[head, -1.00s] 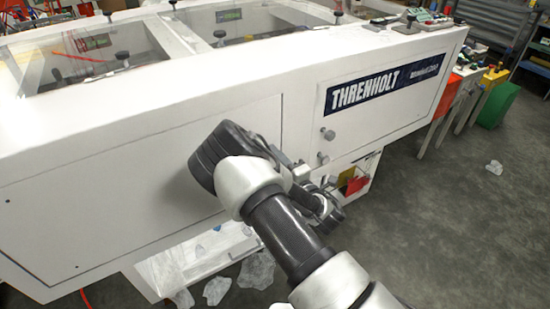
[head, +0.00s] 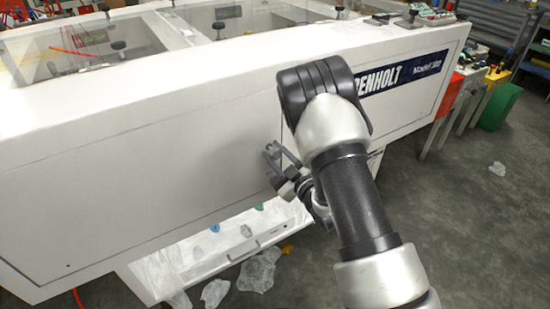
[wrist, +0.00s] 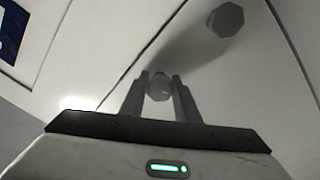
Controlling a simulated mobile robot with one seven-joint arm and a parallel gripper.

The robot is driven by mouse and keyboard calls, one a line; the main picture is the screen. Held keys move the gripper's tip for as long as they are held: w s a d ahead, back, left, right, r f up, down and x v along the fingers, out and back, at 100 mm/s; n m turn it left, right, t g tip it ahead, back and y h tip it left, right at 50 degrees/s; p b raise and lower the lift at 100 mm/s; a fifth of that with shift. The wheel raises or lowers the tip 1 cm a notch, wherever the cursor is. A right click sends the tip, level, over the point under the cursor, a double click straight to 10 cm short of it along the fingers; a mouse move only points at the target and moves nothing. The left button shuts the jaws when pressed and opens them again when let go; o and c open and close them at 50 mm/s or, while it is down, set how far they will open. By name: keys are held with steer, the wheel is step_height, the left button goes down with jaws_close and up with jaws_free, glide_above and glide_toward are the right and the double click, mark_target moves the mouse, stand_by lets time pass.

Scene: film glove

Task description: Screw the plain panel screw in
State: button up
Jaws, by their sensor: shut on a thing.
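My gripper (head: 274,150) is at the white machine front, near the right end of the large plain panel (head: 130,180). A dark grey faceted knob-like shape (wrist: 226,20) shows on the white surface beyond the fingertips. In the head view my arm covers part of the labelled panel, and the screw is not clear there.
The blue nameplate (head: 420,72) is partly behind my arm. Several black knobs, one of them a knob (head: 220,30), stand on the machine top. An open white shelf (head: 190,265) with crumpled plastic lies below. The floor at the right is mostly clear.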

steer(key=m+b, duration=0.4)
steer(key=m, duration=0.2)
steer(key=shift+f+m, duration=0.1)
steer(key=shift+m, duration=0.2)
steer(key=m+b, duration=0.2)
steer(key=m, duration=1)
steer(key=shift+m, duration=0.4)
steer(key=m+p, duration=0.1)
steer(key=m, duration=0.4)
steer(key=shift+s+a+m+p, duration=0.1)
steer(key=shift+m+p, duration=0.2)
steer(key=o, duration=1.1)
steer(key=shift+c, duration=0.2)
